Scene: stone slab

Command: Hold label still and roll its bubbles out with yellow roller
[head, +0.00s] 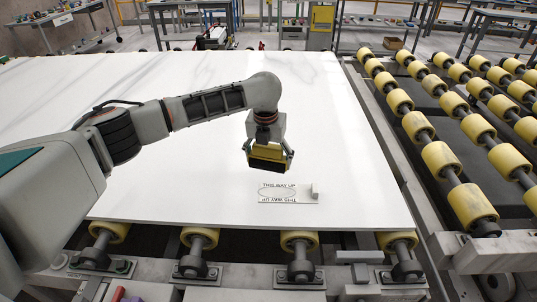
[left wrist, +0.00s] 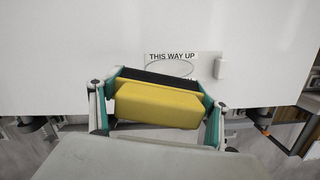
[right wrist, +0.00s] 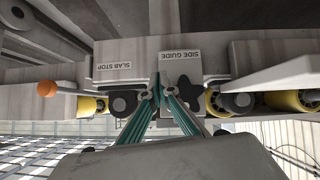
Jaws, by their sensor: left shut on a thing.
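The white label (head: 290,194) lies on the slab (head: 190,130) near its front edge. It reads THIS WAY UP and carries an oval outline; part of it shows in the left wrist view (left wrist: 172,57). My left gripper (head: 268,160) is shut on the yellow roller (left wrist: 160,105), which has a dark strip along its far side. It holds the roller above the slab, behind the label in the head view and apart from it. My right gripper (right wrist: 153,92) is shut and empty, in front of a SIDE GUIDE plate; it is outside the head view.
A small pale block (head: 315,189) stands at the label's right end. Yellow conveyor rollers (head: 442,160) run along the slab's right side. A SLAB STOP plate (right wrist: 115,66) and an orange knob (right wrist: 46,88) are near my right gripper. The slab's left part is clear.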

